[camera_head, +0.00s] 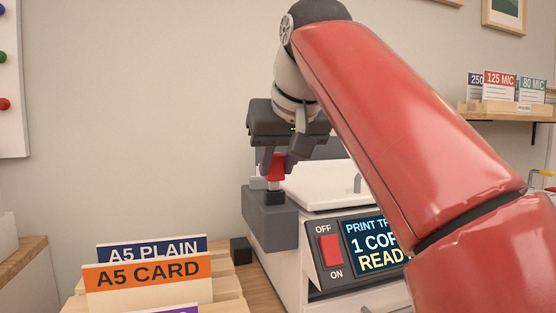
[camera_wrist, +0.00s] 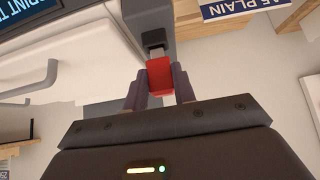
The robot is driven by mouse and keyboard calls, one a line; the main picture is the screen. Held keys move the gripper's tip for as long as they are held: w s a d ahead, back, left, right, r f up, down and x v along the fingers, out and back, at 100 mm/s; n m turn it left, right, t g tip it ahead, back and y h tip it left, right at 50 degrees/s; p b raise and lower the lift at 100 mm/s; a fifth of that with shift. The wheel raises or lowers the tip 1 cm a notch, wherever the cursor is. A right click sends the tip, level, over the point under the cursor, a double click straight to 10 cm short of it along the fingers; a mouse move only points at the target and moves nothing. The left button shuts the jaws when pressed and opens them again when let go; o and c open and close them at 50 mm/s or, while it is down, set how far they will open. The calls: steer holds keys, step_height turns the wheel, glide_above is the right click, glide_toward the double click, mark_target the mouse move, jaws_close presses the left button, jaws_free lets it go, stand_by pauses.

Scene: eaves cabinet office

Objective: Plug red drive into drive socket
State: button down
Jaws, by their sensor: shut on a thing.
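The red drive (camera_head: 275,167) is between the fingers of my gripper (camera_head: 273,170), which is shut on it. In the wrist view the red drive (camera_wrist: 160,78) shows between both fingers, with its pale metal plug (camera_wrist: 157,52) pointing away from my gripper. The grey block with the drive socket (camera_head: 270,221) is on the printer's left side, directly below the drive.
The white printer (camera_head: 320,186) has a red switch (camera_head: 331,251) and a lit screen (camera_head: 372,243). Card holders labelled A5 PLAIN (camera_head: 152,246) and A5 CARD (camera_head: 148,272) stand at front left. A small dark cube (camera_head: 240,251) lies beside the grey block.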

steer(key=shift+f+b, duration=0.6)
steer(key=shift+f, duration=0.25)
steer(key=c, duration=1.1)
jaws_free()
steer(key=shift+o, duration=0.2)
steer(key=p+v, duration=0.3)
steer(key=v, duration=0.5)
steer(key=shift+f, duration=0.1)
